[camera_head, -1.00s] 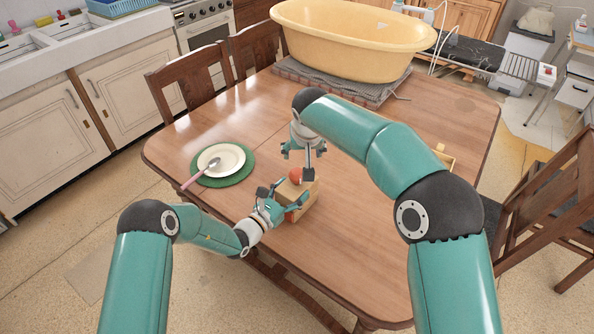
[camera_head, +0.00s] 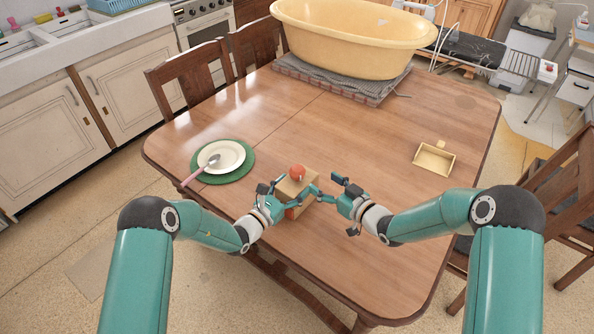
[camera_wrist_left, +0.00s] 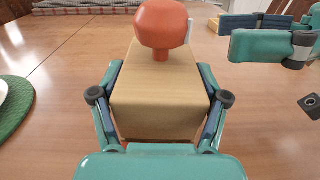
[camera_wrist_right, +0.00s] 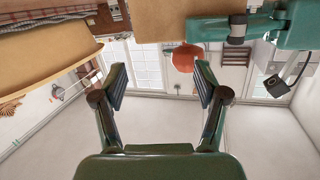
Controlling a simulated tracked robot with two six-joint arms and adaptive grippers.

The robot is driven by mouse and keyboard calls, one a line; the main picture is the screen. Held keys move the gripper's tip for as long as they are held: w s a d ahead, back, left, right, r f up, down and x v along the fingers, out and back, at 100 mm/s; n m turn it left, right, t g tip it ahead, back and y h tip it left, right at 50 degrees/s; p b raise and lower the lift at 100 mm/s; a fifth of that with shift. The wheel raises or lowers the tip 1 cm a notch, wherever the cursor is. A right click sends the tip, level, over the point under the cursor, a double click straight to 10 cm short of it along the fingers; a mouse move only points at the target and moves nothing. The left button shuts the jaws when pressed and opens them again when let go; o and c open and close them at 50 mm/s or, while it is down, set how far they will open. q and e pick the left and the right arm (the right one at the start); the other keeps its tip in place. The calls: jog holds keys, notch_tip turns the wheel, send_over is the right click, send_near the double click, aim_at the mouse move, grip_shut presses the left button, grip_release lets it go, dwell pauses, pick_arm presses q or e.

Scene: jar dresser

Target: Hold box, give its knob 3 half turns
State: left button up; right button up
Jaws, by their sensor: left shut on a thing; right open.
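The small wooden box (camera_head: 296,186) stands on the table near its front edge, with a round red-orange knob (camera_head: 297,171) on top. In the left wrist view the box (camera_wrist_left: 160,100) sits between my left fingers, and the knob (camera_wrist_left: 162,25) has a pale strip at its right side. My left gripper (camera_wrist_left: 160,98) is shut on the box from the left. My right gripper (camera_head: 326,186) is open and empty just right of the box, its fingers toward it. In the right wrist view the knob (camera_wrist_right: 186,58) appears between the open fingertips, beyond them and not held.
A small open wooden tray (camera_head: 434,160) lies to the right on the table. A plate (camera_head: 221,157) with a spoon on a green mat (camera_head: 240,172) is at the left. A large yellow tub (camera_head: 352,45) stands at the back. The middle of the table is clear.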

aim_at(298, 177)
jog(key=s+r+n+t+y, duration=0.1)
jog(key=s+y, duration=0.1)
jog(key=s, duration=0.3)
jog(key=x, duration=1.2)
jog(key=c, duration=1.2)
jog(key=shift+r+t+h, duration=0.1)
jog(key=shift+t+h, duration=0.2)
jog(key=shift+a+m+t+h, duration=0.1)
jog(key=shift+m+t+h, duration=0.2)
jog(key=shift+h, duration=0.1)
jog(key=m+t+h, duration=0.1)
jog(key=m+h, duration=0.1)
jog(key=h, duration=0.1)
jog(key=shift+t, duration=0.4)
jog(key=shift+m+t+h, duration=0.7)
jog(key=shift+m+h, duration=0.9)
jog(key=shift+h, duration=0.6)
